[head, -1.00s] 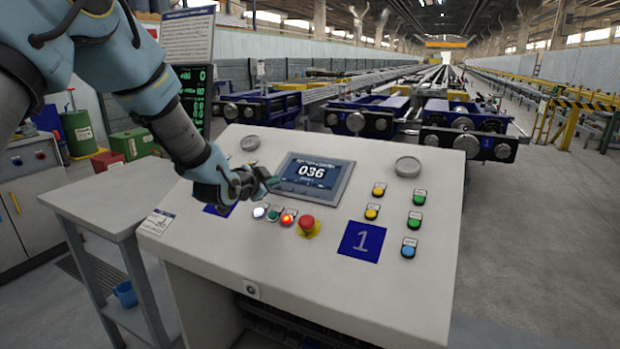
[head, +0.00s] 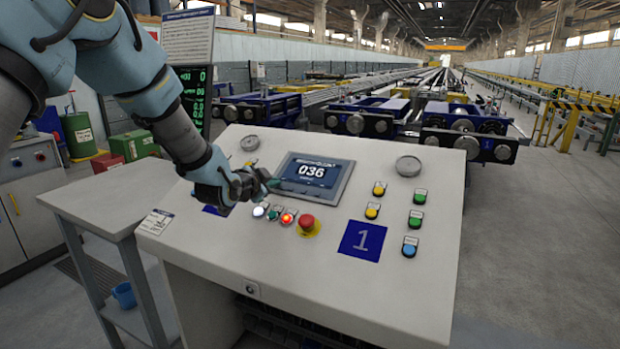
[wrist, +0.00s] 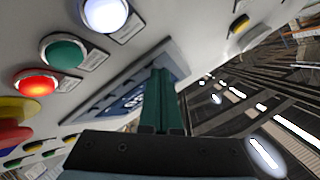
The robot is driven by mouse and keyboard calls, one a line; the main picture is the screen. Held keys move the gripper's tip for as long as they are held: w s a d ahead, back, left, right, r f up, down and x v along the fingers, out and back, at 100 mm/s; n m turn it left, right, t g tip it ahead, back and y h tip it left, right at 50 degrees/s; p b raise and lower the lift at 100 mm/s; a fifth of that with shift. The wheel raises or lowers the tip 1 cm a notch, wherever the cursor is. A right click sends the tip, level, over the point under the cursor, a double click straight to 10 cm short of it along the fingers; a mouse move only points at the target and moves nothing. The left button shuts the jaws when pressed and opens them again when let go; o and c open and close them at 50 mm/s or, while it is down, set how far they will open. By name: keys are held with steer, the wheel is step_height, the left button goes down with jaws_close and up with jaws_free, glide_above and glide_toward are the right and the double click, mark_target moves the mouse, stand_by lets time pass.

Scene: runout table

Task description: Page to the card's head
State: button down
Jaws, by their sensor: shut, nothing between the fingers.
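The display (head: 313,177) on the sloped console reads 036 and also shows in the wrist view (wrist: 125,105). A card (head: 157,221) with small print lies at the console's left edge; its text is too small to read. My gripper (head: 274,183) is shut and empty, just at the display's left edge, above the row of buttons. Its fingers (wrist: 162,85) point toward the display in the wrist view; I cannot tell whether they touch it. Below are a lit white button (head: 259,211), a green button (head: 273,214) and a lit red button (head: 288,218).
A red emergency stop (head: 307,222) on a yellow base stands right of these buttons. Yellow, green and blue buttons (head: 411,245) sit on the console's right side. A grey side table (head: 100,195) stands at left. A printed board (head: 187,38) stands behind my arm.

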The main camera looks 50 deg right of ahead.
steer(key=shift+r, duration=0.1)
steer(key=shift+s+a+r, duration=0.1)
steer(key=shift+a+r, duration=0.3)
steer(key=shift+r, duration=0.3)
steer(key=shift+r, duration=0.1)
steer(key=shift+s+a+r+p, duration=0.1)
steer(key=shift+a+r+p, duration=0.3)
steer(key=shift+r, duration=0.45)
steer(key=shift+s+a+r+p, duration=0.1)
steer(key=shift+a+r+p, duration=0.25)
steer(key=shift+r, duration=0.55)
steer(key=shift+s+a+r+p, duration=0.1)
steer(key=shift+a+r+p, duration=0.25)
steer(key=shift+r, duration=0.5)
steer(key=shift+a, duration=0.1)
